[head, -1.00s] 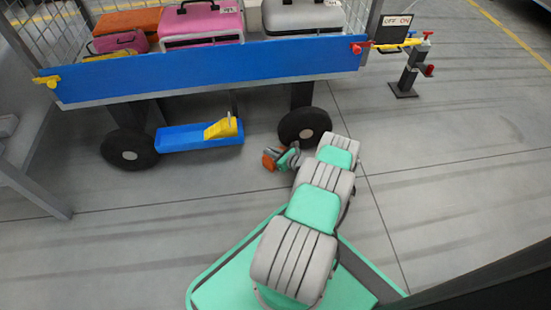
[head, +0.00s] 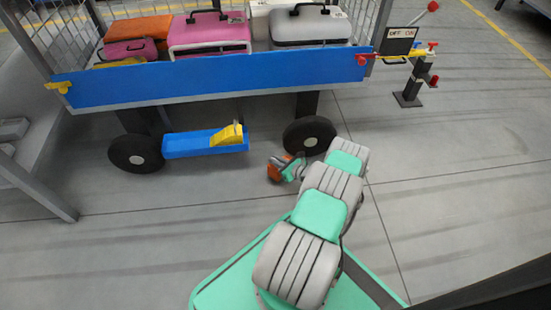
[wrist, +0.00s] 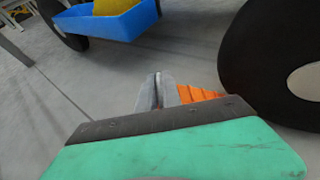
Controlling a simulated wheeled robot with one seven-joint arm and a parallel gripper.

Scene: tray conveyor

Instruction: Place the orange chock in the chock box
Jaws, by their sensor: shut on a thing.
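My gripper (head: 282,170) is shut on the orange chock (head: 276,173), low near the cart's front right wheel. In the wrist view the orange chock (wrist: 197,95) shows at the right of the gripper fingers (wrist: 162,90), partly hidden by my wrist. The blue chock box (head: 205,145) hangs under the cart, left of my gripper. A yellow chock (head: 227,135) sits at its right end. The chock box also shows at the top of the wrist view (wrist: 110,24), with the gripper apart from it.
The cart's right wheel (head: 309,137) is close to my gripper and its left wheel (head: 135,153) is beyond the box. The blue cart side (head: 215,75) overhangs the box. A post (head: 412,85) stands at right. The floor in front is clear.

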